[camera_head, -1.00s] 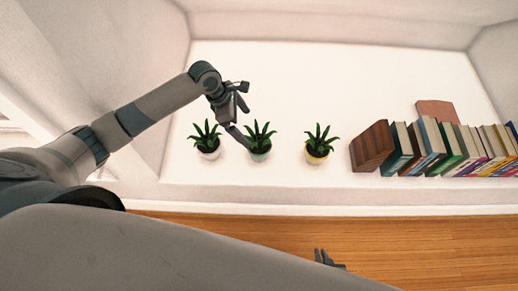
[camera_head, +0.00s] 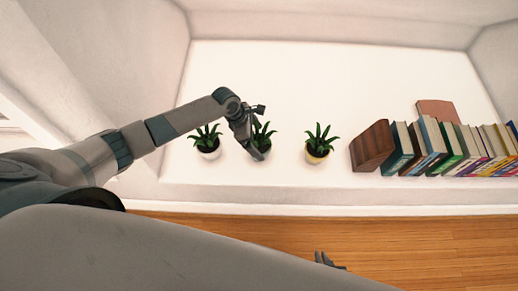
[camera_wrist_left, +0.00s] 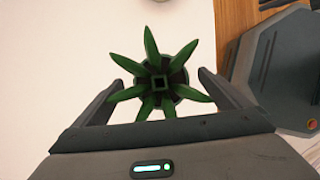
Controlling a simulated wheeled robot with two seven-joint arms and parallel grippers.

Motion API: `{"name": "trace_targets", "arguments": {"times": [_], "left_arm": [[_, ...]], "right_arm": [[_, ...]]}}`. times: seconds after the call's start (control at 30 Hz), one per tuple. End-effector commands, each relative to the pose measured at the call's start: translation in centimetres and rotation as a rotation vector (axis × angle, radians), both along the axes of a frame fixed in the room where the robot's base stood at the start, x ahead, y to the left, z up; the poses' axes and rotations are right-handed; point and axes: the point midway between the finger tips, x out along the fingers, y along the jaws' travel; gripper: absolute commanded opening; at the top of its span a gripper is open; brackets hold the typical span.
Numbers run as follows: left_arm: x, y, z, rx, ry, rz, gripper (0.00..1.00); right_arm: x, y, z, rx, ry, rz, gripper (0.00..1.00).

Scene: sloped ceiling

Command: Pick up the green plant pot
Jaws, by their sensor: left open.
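The green plant pot (camera_head: 265,156) stands upright on the white shelf, the middle one of three potted plants. Its pot is mostly hidden behind my left gripper (camera_head: 254,150) and its spiky leaves. In the left wrist view the plant (camera_wrist_left: 160,82) sits between the two open fingers of my left gripper (camera_wrist_left: 160,95), seen from above. The leaves reach close to both fingers; I cannot tell whether they touch. My right gripper (camera_head: 327,260) shows only as small dark fingertips above the wooden floor, and its opening is unclear.
A white pot with a plant (camera_head: 208,146) stands close on the left. A yellow pot with a plant (camera_head: 318,150) stands on the right. A row of books (camera_head: 440,148) with a brown wooden block (camera_head: 373,147) fills the right side. The shelf (camera_head: 300,85) behind is clear.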

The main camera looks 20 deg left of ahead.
Motion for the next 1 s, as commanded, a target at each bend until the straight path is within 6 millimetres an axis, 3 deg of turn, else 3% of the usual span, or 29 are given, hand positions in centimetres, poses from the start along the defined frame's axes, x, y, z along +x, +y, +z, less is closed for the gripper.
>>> {"name": "trace_targets", "arguments": {"times": [0.57,1.0], "left_arm": [[0.1,-0.5,-1.2,0.000,0.000,0.000,0.96],[0.6,-1.8,-5.6,0.001,0.000,0.000,0.96]], "right_arm": [[0.7,-0.2,0.1,-0.003,-0.005,-0.002,0.11],[0.5,-0.4,-0.4,-0.008,0.018,-0.004,0.11]]}}
